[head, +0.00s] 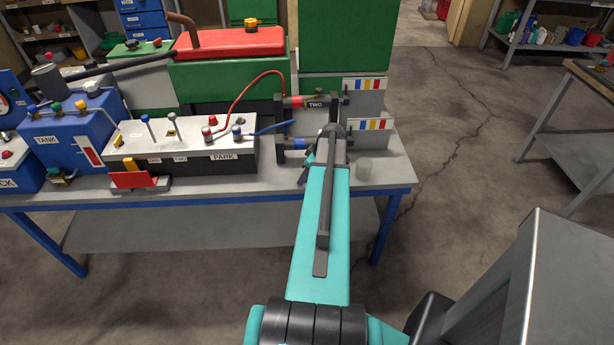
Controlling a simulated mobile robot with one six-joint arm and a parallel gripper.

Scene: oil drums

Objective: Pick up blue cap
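Several small blue parts show in the head view, and I cannot tell which one is the blue cap. A blue knob (238,133) sits on top of the white-topped box labelled PARK (185,142), at its right end. A blue-banded cylinder (293,144) lies in the dark rack, below a red one (300,102). My teal arm reaches forward over the table's right part. My gripper (308,170) is mostly hidden behind the arm near the rack; its fingers cannot be made out.
The grey table (245,196) is crowded at the back. A red cable (243,95) arcs from the box to the rack. A red-topped green machine (230,70) stands behind.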

